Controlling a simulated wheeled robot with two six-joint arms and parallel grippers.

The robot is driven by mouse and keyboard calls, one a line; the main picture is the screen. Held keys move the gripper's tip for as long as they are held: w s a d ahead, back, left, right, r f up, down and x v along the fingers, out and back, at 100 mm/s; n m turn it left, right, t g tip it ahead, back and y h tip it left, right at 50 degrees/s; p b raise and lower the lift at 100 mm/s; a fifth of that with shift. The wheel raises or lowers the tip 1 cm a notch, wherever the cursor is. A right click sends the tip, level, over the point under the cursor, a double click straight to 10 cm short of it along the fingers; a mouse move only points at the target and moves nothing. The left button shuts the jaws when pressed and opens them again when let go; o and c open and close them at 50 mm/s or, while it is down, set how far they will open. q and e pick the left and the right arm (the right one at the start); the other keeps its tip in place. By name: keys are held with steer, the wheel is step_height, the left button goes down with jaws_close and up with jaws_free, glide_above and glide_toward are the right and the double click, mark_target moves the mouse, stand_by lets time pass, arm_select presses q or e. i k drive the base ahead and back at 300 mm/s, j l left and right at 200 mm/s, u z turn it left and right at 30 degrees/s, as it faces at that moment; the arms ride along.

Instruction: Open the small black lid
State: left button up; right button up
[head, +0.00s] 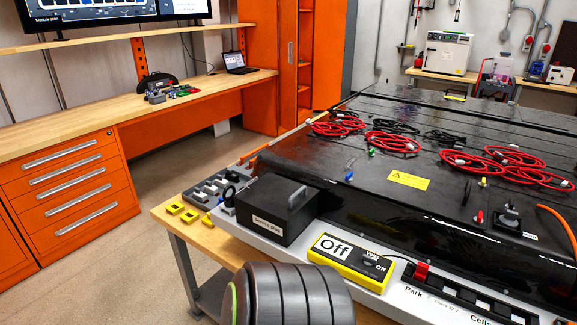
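A small black box (284,224) with a light label on its front stands on the pale front ledge of the large black pack. Its black top, the lid (270,196), lies flat and looks closed. A grey handle (297,194) stands up at the lid's right side. Neither of my grippers shows in the head view. Only a dark ribbed part of my own arm shows at the bottom, in front of the ledge and apart from the box in the picture.
A yellow meter (350,262) reading "Off" sits right of the box. Grey and yellow small parts (182,211) lie to its left. Red cable coils (392,142) lie on the pack (370,205). An orange cable (560,228) rises at right. Open floor lies left of the table.

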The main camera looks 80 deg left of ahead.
mark_target(282, 197)
steer(key=k+j+u, duration=0.15)
steer(key=u, duration=2.5)
